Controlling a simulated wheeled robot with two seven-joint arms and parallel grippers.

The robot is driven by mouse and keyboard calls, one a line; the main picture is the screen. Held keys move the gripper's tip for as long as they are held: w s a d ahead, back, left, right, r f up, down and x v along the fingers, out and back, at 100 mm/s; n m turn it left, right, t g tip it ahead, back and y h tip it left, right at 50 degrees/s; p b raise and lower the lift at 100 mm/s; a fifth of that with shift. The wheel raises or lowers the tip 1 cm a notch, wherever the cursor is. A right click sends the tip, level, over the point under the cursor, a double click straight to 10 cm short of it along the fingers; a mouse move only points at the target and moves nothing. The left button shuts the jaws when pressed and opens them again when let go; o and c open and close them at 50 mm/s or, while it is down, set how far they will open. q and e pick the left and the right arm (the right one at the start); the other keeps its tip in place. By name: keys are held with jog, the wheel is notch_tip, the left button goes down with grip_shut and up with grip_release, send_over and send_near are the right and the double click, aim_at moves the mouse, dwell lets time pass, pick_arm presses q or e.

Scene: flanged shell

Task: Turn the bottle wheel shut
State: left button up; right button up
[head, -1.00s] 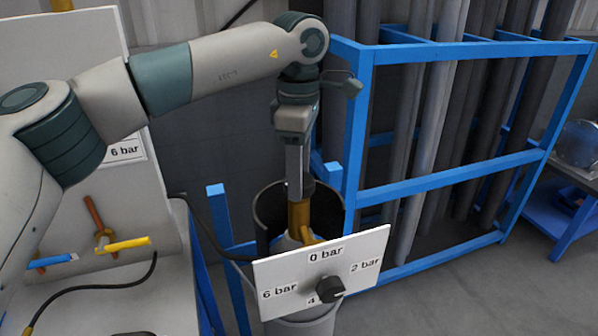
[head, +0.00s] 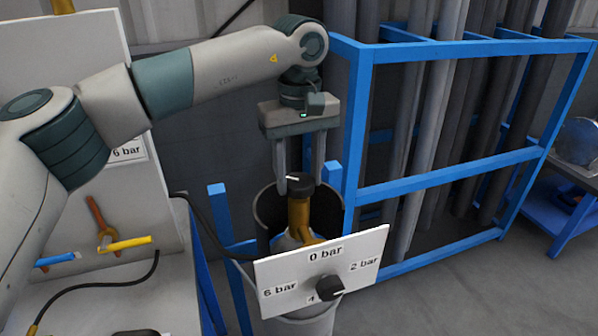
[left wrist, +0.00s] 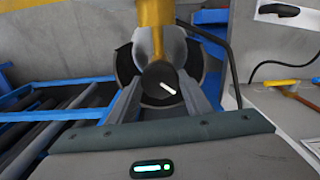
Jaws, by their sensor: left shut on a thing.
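The bottle wheel is a black round knob with a white mark (head: 300,186), on top of a brass valve (head: 299,215) on a bottle that stands in a dark open cylinder (head: 268,212). My left gripper (head: 300,184) points down from above, its two fingers on either side of the wheel and shut on it. In the left wrist view the wheel (left wrist: 161,84) sits between the fingertips, its white mark slanting down to the right. My right gripper is in neither view.
A white sign (head: 325,268) with pressure labels and a black knob (head: 328,287) stands in front of the cylinder. A blue rack (head: 450,173) of grey pipes is at the right. A panel with yellow (head: 124,243) and blue handles is at the left.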

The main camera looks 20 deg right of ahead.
pick_arm(q)
jog(key=shift+r+m, duration=0.15)
jog(key=shift+m, duration=1.25)
jog(key=shift+m+p, duration=0.3)
jog(key=shift+m, duration=0.6)
jog(key=m, duration=0.4)
jog(key=shift+m, duration=0.6)
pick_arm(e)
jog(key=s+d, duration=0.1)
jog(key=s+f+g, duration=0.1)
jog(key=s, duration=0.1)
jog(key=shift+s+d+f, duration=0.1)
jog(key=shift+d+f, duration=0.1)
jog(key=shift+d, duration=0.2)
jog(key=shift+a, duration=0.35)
pick_arm(q)
jog(key=o, duration=1.1)
jog(key=shift+c, duration=0.2)
